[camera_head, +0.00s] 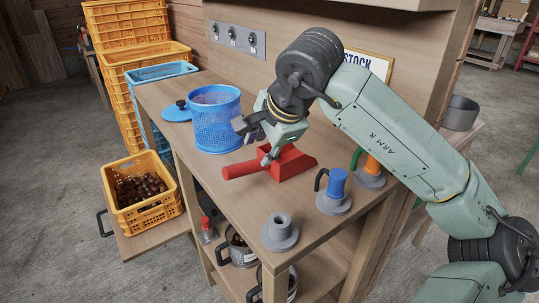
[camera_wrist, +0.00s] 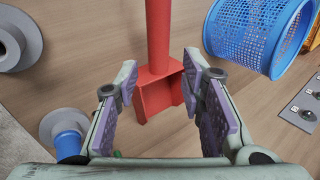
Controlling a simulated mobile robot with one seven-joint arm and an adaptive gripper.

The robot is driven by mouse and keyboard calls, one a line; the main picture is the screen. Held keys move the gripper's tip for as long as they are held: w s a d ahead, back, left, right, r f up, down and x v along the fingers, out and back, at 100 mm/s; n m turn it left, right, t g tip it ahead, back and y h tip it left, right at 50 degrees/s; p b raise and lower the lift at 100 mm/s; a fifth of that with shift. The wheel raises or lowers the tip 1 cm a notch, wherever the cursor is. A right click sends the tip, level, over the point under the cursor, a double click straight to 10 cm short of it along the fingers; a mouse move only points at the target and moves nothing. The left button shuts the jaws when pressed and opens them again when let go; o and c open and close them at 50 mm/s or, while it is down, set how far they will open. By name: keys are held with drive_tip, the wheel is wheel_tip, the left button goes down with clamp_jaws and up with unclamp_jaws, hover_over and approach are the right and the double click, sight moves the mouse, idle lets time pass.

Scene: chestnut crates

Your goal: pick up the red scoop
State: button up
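The red scoop (camera_head: 289,163) lies on the wooden bench top, its handle pointing left in the head view. In the wrist view the scoop (camera_wrist: 158,92) has its handle running up the picture and its blocky end between and just ahead of my fingers. My gripper (camera_head: 255,139) is above the scoop, near where the handle meets the wide end. In the wrist view my gripper (camera_wrist: 160,88) has its two fingers spread wide, one on each side of the scoop, with visible gaps. It holds nothing.
A blue mesh basket (camera_head: 215,120) stands close behind the scoop, with a blue lid (camera_head: 177,112) beside it. Grey round fittings, one with a blue top (camera_head: 336,183), stand at the front right. A yellow crate of chestnuts (camera_head: 142,190) sits lower left.

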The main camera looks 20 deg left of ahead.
sight(253, 164)
drive_tip(key=p+x, duration=0.3)
drive_tip(key=x, duration=0.7)
drive_tip(key=shift+f, duration=0.25)
drive_tip(key=shift+c, duration=0.3)
clamp_jaws()
